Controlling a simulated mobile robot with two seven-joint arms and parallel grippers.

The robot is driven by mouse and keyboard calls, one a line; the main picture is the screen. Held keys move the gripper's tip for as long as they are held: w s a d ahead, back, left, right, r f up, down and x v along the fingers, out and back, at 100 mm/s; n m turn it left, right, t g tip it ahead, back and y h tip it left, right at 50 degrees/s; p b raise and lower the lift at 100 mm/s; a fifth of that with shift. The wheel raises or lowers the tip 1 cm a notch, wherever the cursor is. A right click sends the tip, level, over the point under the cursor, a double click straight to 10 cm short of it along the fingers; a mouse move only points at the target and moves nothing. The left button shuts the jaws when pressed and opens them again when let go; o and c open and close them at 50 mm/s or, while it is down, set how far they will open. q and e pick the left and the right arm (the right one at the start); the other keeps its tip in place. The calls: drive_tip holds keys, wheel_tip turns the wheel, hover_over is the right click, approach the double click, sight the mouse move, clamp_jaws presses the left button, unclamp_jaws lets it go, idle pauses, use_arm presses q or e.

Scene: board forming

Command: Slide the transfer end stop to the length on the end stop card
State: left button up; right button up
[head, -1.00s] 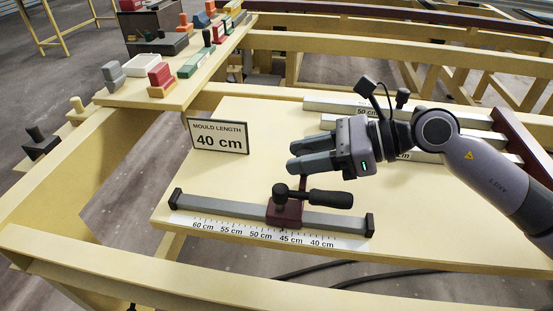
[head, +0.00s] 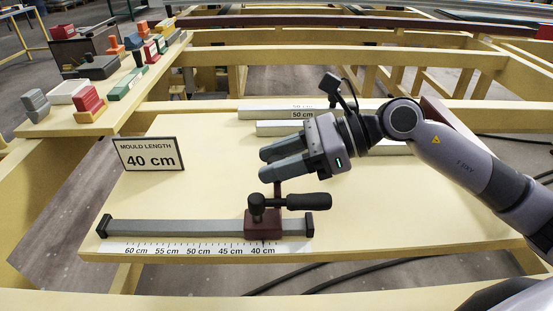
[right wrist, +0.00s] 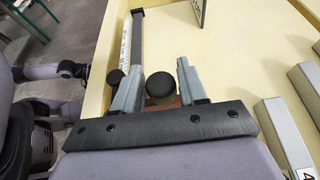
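The transfer end stop (head: 263,223) is a dark red block with a black knob and a black side handle (head: 308,201). It sits on a grey rail (head: 165,226), above the 40 cm mark of the white scale (head: 190,248). A dark red upright rises from the block to my right gripper (head: 264,164), whose fingers are around it. In the right wrist view, dark red shows between the fingers (right wrist: 160,66), partly hidden behind a black round end (right wrist: 160,88). The end stop card (head: 149,154) reads "MOULD LENGTH 40 cm". My left gripper is not in view.
Grey bars (head: 285,128) lie at the back of the board (head: 210,195), one marked 50 cm. A side shelf (head: 75,124) at the left carries several coloured blocks. Black end caps close the rail, the right one (head: 309,224) near the stop. The board's middle is clear.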

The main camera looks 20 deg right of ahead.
drive_tip(key=shift+o, duration=0.8)
drive_tip(key=shift+d, duration=0.25)
drive_tip(key=b+v, duration=0.1)
drive_tip(key=v, duration=0.5)
drive_tip(key=shift+d+r+b, duration=0.25)
drive_tip(key=shift+b, duration=0.05)
drive_tip(key=shift+s, duration=0.2)
